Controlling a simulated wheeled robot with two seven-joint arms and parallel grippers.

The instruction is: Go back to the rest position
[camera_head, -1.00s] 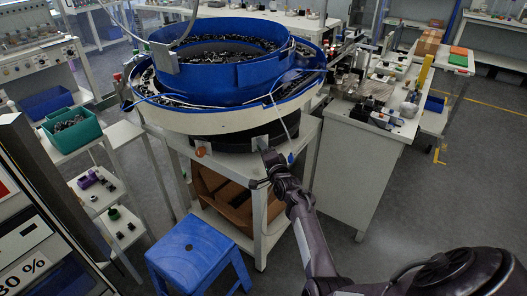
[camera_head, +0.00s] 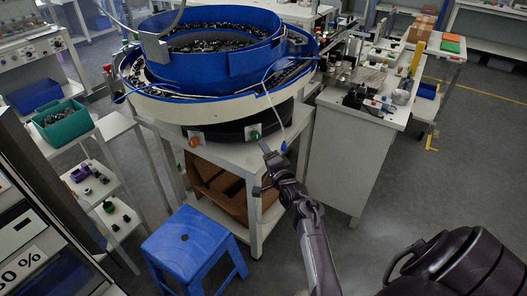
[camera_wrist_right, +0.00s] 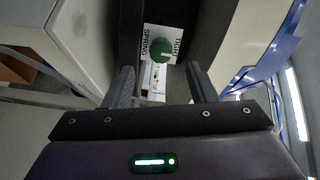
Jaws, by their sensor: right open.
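My right gripper (camera_head: 265,148) is in front of the blue bowl feeder (camera_head: 200,98), at the right part of its stand. In the right wrist view the two fingers of the gripper (camera_wrist_right: 158,85) are apart with nothing between them. Beyond the fingertips is a green knob (camera_wrist_right: 162,50) on a white label reading "TIGHT" and "SPRING". The same green knob (camera_head: 254,135) shows in the head view, a little above and left of the gripper and apart from it. My left gripper is not in view.
An orange knob (camera_head: 194,141) is at the left of the feeder base. A blue stool (camera_head: 185,240) stands on the floor in front. A white bench (camera_head: 350,150) with equipment is at the right. A green bin (camera_head: 62,122) sits on a shelf at the left. Floor at the right is clear.

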